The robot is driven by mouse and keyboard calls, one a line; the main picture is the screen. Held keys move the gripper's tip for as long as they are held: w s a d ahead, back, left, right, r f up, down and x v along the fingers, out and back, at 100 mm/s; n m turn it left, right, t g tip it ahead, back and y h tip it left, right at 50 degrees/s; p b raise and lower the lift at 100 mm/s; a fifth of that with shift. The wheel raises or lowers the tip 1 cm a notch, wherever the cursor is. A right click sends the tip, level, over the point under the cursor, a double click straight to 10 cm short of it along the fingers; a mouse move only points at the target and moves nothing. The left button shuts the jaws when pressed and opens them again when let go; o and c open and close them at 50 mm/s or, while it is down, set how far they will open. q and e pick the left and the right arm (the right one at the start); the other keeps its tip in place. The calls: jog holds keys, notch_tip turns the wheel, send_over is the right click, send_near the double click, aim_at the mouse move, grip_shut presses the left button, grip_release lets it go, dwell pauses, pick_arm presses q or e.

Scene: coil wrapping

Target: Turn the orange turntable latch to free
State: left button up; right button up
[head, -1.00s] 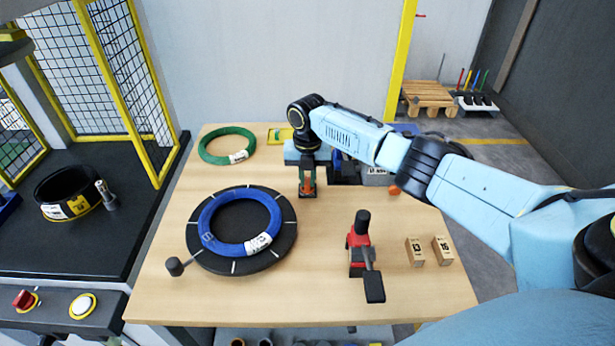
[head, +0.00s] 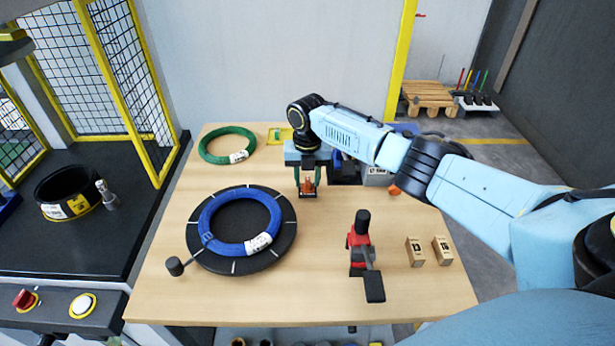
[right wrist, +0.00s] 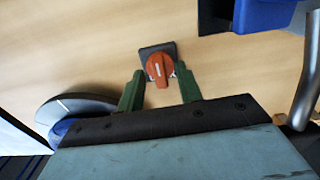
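The orange latch (head: 308,186) sits on a small dark base plate on the table, to the right of the turntable (head: 274,256). In the right wrist view, the latch's orange knob (right wrist: 160,69) points roughly up and down the picture. My right gripper (head: 308,192) is low at the latch. Its green fingertips (right wrist: 159,76) are spread, one on each side of the knob; the right one is very near it, and I cannot tell whether it touches. A blue coil (head: 207,218) lies on the turntable. My left gripper does not show.
A red clamp-like tool (head: 358,245) stands front right, with two wooden blocks (head: 415,252) beside it. A green coil (head: 209,158) lies back left. Blue and grey items stand behind my right wrist. The table front is clear.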

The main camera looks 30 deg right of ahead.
aim_at(308, 181)
notch_tip(308, 181, up, 13)
jog(key=p, duration=0.1)
jog(key=shift+r, duration=0.2)
jog(key=shift+s+f, duration=0.1)
dwell(0.6)
